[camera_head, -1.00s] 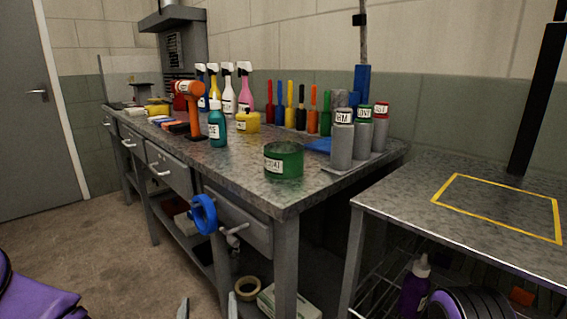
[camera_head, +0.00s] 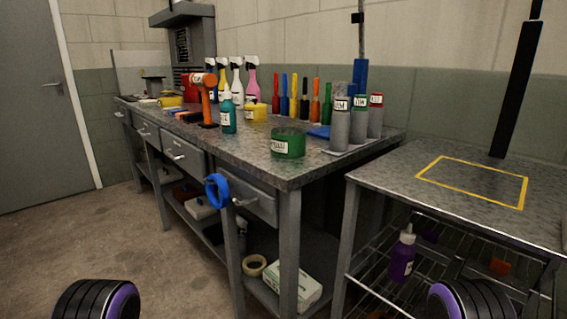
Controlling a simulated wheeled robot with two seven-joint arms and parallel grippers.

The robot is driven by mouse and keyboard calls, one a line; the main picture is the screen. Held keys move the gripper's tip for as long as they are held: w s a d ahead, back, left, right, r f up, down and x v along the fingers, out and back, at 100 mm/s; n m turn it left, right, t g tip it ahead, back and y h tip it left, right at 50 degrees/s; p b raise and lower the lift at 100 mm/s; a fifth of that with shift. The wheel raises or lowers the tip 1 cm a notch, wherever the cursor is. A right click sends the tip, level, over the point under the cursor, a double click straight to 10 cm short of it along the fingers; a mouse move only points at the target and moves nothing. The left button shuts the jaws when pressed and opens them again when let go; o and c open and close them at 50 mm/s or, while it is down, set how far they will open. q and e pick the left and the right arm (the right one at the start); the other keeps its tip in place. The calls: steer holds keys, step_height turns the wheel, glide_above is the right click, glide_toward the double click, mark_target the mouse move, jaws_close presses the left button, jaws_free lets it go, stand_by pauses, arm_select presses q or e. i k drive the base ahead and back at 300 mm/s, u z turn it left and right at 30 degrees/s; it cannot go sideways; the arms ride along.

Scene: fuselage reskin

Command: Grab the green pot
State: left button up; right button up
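The green pot (camera_head: 288,144) is a short, wide green cylinder with a white label on its left side. It stands upright near the front right corner of the grey metal workbench (camera_head: 262,172). No gripper touches it. My two arms show only as black and purple rounded parts at the bottom left and bottom right edges of the head view. The fingers of both grippers are out of the picture.
Grey bottles (camera_head: 340,125) stand right behind the pot, and a teal bottle (camera_head: 228,113) stands to its left. A blue tape roll (camera_head: 217,191) hangs at the bench front. A lower table (camera_head: 400,180) with a yellow outline (camera_head: 427,168) is at the right, its top clear.

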mark_target(287, 143)
steer(key=k, duration=0.2)
steer(key=u, duration=1.3)
steer(key=i, duration=0.85)
steer(key=z, duration=1.7)
